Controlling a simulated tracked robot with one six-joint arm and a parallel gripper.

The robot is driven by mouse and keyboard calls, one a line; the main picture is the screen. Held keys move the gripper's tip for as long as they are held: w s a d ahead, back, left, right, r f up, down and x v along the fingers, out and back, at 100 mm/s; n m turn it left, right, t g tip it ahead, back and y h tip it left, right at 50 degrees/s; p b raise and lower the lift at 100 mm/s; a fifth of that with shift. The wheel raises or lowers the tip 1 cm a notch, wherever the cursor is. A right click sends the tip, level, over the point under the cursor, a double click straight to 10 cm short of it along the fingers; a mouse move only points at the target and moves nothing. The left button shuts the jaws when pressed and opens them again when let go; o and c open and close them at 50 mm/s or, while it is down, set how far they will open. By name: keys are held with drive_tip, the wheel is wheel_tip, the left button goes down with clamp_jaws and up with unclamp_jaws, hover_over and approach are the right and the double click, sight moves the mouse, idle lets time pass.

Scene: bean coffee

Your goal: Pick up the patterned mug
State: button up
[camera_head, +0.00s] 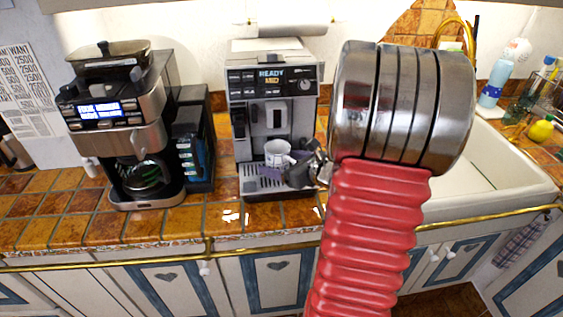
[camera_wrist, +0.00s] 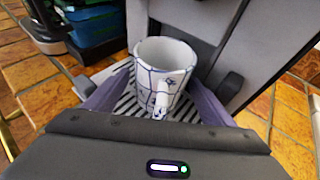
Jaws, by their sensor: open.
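The patterned mug (camera_head: 279,153) is white and stands upright on the drip tray of the espresso machine (camera_head: 274,85). In the wrist view the mug (camera_wrist: 168,65) shows blue line markings, and its handle faces my gripper. My gripper (camera_head: 297,172) is at the front right of the machine, close to the mug. In the wrist view my gripper (camera_wrist: 160,98) is open, with one purple-grey finger on each side of the mug. I cannot tell whether either finger touches it. Part of the drip tray is hidden behind my gripper.
A black and steel coffee maker (camera_head: 118,130) with a glass carafe stands to the left. A sink (camera_head: 500,165) lies to the right, partly behind my red arm. A brass rail (camera_head: 150,254) runs along the counter's front edge. The tiled counter (camera_head: 60,215) at the front left is clear.

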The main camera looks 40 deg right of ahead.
drive_tip(key=shift+c, duration=0.6)
drive_tip(key=c, duration=1.2)
